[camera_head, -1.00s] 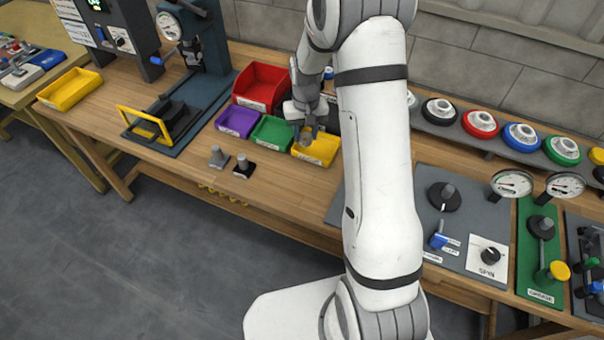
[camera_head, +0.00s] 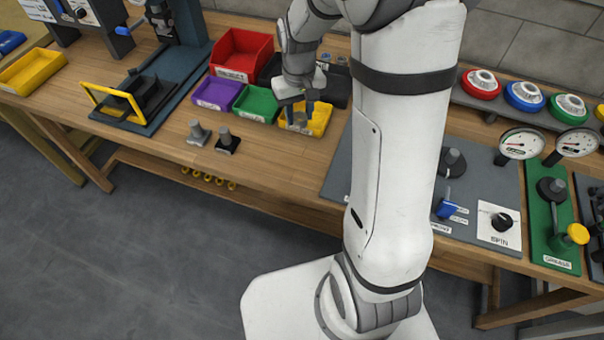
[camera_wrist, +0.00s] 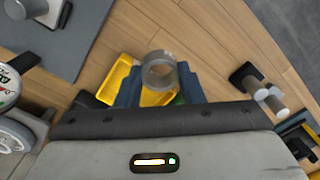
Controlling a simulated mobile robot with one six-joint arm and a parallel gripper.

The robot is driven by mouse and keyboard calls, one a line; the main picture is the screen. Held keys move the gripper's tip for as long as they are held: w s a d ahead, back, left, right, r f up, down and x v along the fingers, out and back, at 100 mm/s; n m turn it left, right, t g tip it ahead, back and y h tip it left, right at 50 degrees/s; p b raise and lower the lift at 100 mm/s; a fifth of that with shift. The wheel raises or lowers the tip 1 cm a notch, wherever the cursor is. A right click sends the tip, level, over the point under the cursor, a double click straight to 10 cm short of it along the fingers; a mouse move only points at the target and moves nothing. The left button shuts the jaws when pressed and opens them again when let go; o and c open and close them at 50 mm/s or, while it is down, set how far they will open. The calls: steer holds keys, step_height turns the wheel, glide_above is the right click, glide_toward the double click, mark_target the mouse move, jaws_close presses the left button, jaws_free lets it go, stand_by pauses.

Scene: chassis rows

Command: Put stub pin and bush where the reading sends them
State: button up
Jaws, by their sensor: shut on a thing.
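My gripper (camera_head: 299,115) is shut on a grey ring-shaped bush (camera_wrist: 160,72), held between two blue-grey fingers in the wrist view. In the head view it hangs over the yellow bin (camera_head: 321,121); I cannot tell how far above the bin floor. The yellow bin also shows below the fingers in the wrist view (camera_wrist: 117,80). Two short grey posts stand upright on the bench left of it, one on a grey base (camera_head: 198,134) and one on a black base (camera_head: 227,142). I cannot tell whether either is the stub pin.
Green (camera_head: 256,104), purple (camera_head: 216,94) and red (camera_head: 241,55) bins stand beside the yellow one, with a dark bin behind. A press with a yellow guard (camera_head: 112,103) is at left. Dials (camera_head: 521,144) and control panels lie at right. The bench front is clear near the posts.

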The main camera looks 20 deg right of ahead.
steer(key=shift+n, duration=0.3)
steer(key=s+f, duration=0.1)
steer(key=f, duration=0.1)
steer(key=s+f+b, duration=0.1)
steer(key=f, duration=0.1)
steer(key=s+f+b, duration=0.1)
steer(key=s+f, duration=0.1)
steer(key=shift+f, duration=0.2)
steer(key=shift+f+b, duration=0.3)
steer(key=shift+f, duration=1.95)
steer(key=shift+f, duration=0.15)
steer(key=o, duration=1.1)
